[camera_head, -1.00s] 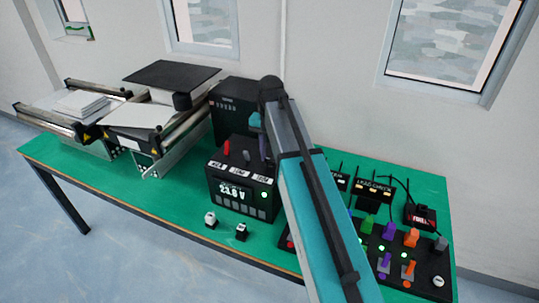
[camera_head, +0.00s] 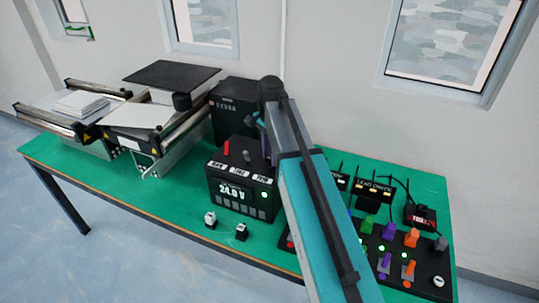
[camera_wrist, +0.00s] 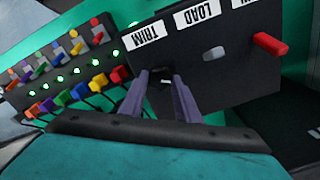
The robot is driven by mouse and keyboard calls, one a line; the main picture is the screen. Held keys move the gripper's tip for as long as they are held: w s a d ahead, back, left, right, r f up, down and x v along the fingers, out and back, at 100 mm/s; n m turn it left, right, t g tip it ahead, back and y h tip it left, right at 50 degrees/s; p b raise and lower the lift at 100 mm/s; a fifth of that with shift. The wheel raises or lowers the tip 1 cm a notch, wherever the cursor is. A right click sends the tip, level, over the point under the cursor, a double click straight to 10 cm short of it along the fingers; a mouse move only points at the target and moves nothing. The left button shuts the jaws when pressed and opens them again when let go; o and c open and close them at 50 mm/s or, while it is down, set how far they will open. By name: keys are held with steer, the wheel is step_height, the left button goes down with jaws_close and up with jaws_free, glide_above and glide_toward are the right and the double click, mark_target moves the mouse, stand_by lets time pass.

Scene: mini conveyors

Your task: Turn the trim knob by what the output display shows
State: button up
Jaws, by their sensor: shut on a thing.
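The black supply box (camera_head: 225,185) stands on the green table, and its output display (camera_head: 232,191) reads 24.0 V. In the wrist view its top (camera_wrist: 235,75) carries TRIM and LOAD labels, with a third label cut off at the edge. My gripper (camera_wrist: 162,80) is shut on the trim knob (camera_wrist: 166,81) by the TRIM label. The two purple-grey fingers hide most of the knob. In the head view my arm hides the trim knob and the fingertips. A red lever (camera_head: 226,147) and a grey knob (camera_head: 247,156) stand beside it on the box top.
A panel with coloured plugs and green lights (camera_head: 390,250) lies to the right. Two small switches (camera_head: 241,231) stand in front of the box. A conveyor (camera_head: 140,125) is at the left, and a dark cabinet (camera_head: 236,105) is behind the box.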

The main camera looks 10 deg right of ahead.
mark_target(270, 158)
steer(key=shift+w+r, duration=0.15)
steer(key=o, duration=1)
steer(key=shift+o, duration=0.2)
steer(key=shift+r, duration=0.1)
step_height(270, 158, up, 14)
steer(key=b, duration=0.4)
steer(key=shift+f, duration=0.25)
